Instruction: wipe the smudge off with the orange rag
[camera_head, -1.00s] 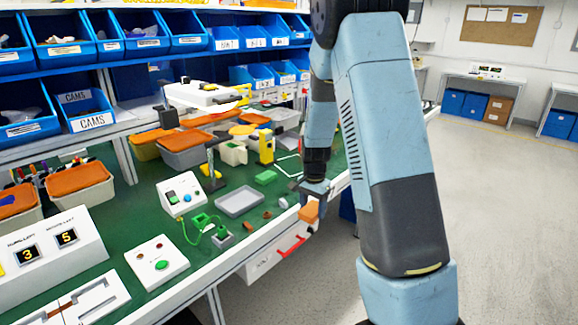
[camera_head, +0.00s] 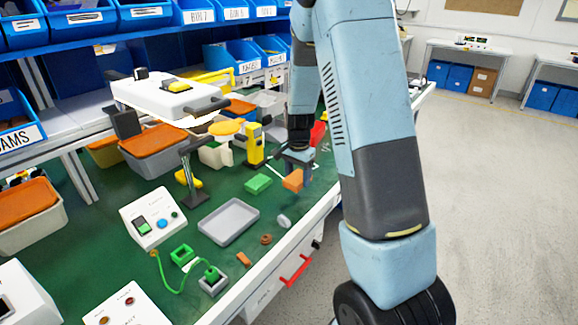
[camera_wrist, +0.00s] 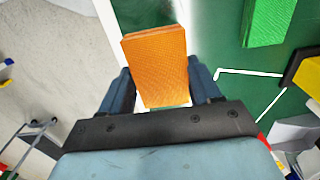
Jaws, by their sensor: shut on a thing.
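The orange rag (camera_head: 293,180) is a small block-like piece. My gripper (camera_head: 298,166) is shut on it near the bench's front edge. In the wrist view the rag (camera_wrist: 156,68) stands out between the two fingers of my gripper (camera_wrist: 160,92), with the green bench top and its pale front edge behind it. I cannot tell whether the rag touches the bench. I cannot make out a smudge in either view.
A green block (camera_head: 258,184) and a yellow-and-black device (camera_head: 255,146) stand left of the rag. A grey tray (camera_head: 229,221), a white button box (camera_head: 153,217) and a red drawer handle (camera_head: 295,270) are nearer. Open floor lies right.

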